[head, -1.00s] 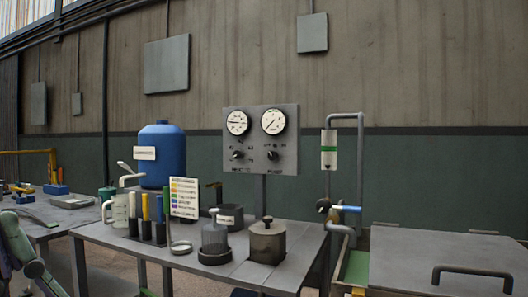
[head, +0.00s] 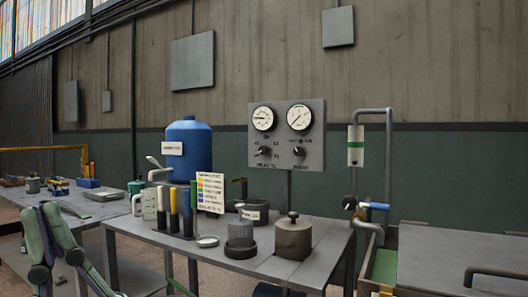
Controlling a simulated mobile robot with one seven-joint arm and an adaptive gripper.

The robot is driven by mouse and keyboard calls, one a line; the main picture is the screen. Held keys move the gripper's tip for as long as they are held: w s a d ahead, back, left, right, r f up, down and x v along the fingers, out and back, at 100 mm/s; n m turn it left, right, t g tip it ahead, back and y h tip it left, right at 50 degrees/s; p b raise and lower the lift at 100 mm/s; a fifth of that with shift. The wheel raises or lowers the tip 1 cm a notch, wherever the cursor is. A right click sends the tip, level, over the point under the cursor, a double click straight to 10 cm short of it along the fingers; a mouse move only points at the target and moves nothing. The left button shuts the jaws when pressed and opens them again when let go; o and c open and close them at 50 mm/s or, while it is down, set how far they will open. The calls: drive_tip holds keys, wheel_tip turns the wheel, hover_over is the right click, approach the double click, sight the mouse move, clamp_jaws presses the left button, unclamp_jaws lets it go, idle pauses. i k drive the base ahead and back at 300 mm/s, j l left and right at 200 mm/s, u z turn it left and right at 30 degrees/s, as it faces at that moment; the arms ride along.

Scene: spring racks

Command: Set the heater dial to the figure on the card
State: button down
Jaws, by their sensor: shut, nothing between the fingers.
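A grey panel (head: 318,150) stands behind the bench and carries two round gauges and two dark knobs. The left knob (head: 264,151) has small figures around it and a label below that is too small to read surely. The right knob (head: 298,151) also has a label below. I cannot tell which knob is the heater dial or read its setting. A white card (head: 210,192) with coloured rows stands on the bench; its text is too small to read. Part of my green arm shows at the lower left, away from the panel. My gripper is not in view.
The grey bench (head: 318,232) holds a blue tank (head: 188,145), a jug (head: 148,205), coloured-handled tools, a mesh cylinder (head: 241,237) and a lidded pot (head: 293,238). A pipe (head: 389,160) with a blue-handled valve stands right of the panel. Another table (head: 95,208) is at left.

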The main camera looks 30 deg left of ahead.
sight(263, 150)
drive_tip(key=i+j+u, duration=0.65)
drive_tip(key=i+u, duration=0.5)
drive_tip(key=i, duration=0.65)
